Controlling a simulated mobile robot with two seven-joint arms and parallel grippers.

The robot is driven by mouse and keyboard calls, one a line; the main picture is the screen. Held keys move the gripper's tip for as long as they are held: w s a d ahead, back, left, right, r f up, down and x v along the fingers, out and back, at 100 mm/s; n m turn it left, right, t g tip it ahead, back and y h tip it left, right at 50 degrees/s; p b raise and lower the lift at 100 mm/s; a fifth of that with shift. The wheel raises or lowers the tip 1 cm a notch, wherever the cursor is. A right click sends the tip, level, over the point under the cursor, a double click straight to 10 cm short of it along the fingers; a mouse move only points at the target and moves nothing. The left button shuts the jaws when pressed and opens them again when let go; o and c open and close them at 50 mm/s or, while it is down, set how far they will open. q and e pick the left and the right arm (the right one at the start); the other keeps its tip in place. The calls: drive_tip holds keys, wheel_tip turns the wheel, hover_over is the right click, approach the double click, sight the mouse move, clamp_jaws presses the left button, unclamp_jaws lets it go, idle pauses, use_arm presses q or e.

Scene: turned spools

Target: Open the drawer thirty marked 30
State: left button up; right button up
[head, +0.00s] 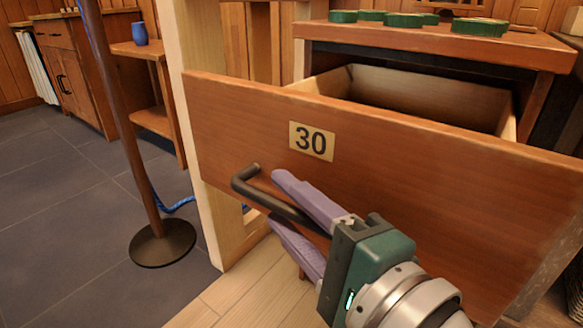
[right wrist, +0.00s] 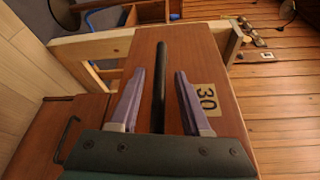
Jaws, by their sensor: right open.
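The drawer marked 30 (head: 400,165) is pulled out of its wooden cabinet, and its empty-looking inside shows behind the front. Its label (head: 311,141) reads 30 and also shows in the right wrist view (right wrist: 206,99). A dark bar handle (head: 246,184) sits below the label. My right gripper (head: 280,200) is at the handle, with one purple finger above the bar and one below. In the right wrist view the handle (right wrist: 160,85) runs between the open fingers (right wrist: 170,75), with a gap on both sides. My left gripper is not in view.
Several green round pieces (head: 405,19) lie on the cabinet top (head: 430,40). A pale wooden post (head: 205,130) stands just left of the drawer. A dark pole on a round base (head: 162,243) stands further left, by a shelf with a blue cup (head: 140,33).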

drive_tip(key=v, duration=1)
drive_tip(key=shift+p, duration=0.3)
drive_tip(key=shift+r, duration=0.1)
